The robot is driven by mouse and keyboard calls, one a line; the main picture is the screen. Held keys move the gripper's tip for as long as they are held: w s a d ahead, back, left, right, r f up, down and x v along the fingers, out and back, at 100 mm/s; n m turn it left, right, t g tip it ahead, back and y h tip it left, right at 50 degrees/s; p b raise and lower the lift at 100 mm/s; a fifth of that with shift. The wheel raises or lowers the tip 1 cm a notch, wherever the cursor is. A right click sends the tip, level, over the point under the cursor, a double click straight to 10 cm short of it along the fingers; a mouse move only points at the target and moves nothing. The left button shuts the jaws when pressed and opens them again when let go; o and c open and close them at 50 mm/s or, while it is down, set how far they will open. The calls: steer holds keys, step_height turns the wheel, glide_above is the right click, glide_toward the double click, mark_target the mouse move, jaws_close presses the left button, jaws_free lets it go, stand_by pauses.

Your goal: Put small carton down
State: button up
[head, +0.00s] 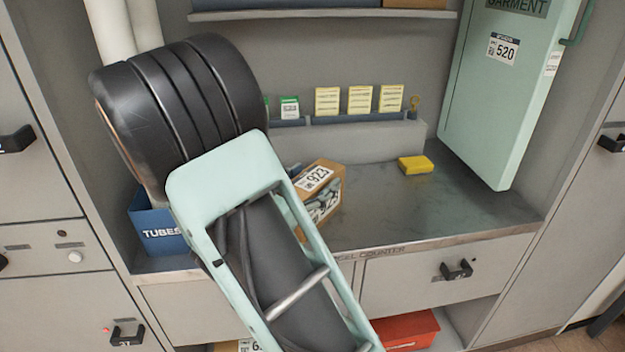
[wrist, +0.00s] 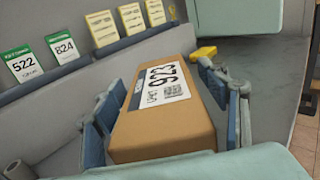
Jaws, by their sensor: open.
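The small carton (head: 322,190) is a brown box with a white label reading 923. In the head view it rests on the grey counter (head: 470,207), partly hidden behind my arm. In the wrist view the carton (wrist: 165,105) lies between the two blue-padded fingers of my gripper (wrist: 160,115). The fingers are open, one on each side of the carton. A gap shows at the right finger; whether the left finger touches the carton is hard to tell.
A blue TUBES bin (head: 158,235) stands left of the carton. A yellow block (head: 415,165) lies to its right on the counter. A rack of yellow cards (head: 360,100) stands behind. A pale green garment case (head: 505,100) stands at the right. The counter between block and front edge is clear.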

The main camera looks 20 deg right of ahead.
steer(key=p+v, duration=0.1)
steer(key=v, duration=1.1)
steer(key=shift+p, duration=0.35)
steer(key=shift+r, duration=0.2)
